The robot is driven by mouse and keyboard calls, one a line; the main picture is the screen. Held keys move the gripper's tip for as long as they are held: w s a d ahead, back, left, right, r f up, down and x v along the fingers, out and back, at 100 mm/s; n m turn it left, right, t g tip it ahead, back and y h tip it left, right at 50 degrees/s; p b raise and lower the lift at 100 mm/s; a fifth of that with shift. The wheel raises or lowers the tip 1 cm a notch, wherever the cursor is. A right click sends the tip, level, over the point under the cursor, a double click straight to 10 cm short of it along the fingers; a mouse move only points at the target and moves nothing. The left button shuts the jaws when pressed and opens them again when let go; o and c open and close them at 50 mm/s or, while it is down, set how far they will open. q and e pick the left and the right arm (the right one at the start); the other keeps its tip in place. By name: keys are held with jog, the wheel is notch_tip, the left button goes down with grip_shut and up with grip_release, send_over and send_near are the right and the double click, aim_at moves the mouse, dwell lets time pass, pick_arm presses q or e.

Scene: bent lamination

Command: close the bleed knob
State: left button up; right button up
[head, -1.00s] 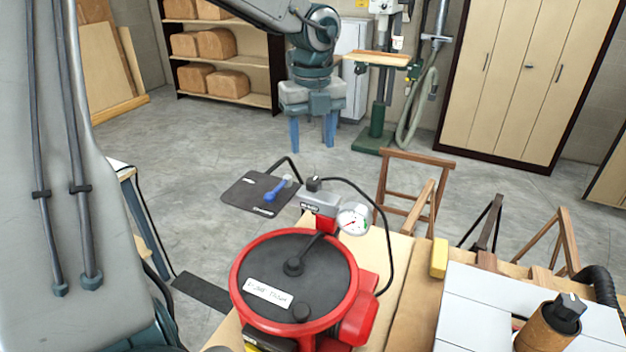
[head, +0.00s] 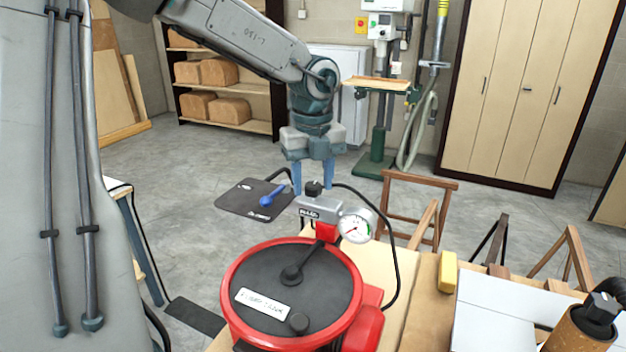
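The bleed knob (head: 314,188) is a small black knob on top of a grey block (head: 320,208) with a dark label. The block sits above a red pump tank (head: 232,312) with a black lid. A round white gauge (head: 356,227) is fixed at the block's right. My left gripper (head: 312,186) points straight down with its two blue fingers apart. In the picture one fingertip lies on each side of the knob; I cannot tell whether they touch it. My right gripper is not in view.
A black hose (head: 396,262) arcs right of the gauge. A black mat (head: 238,202) with a blue-handled tool (head: 270,197) lies behind left. A yellow block (head: 447,272) and a white board (head: 490,322) are on the right. Wooden trestles stand behind.

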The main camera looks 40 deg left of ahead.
pick_arm(q)
jog(key=c, duration=0.7)
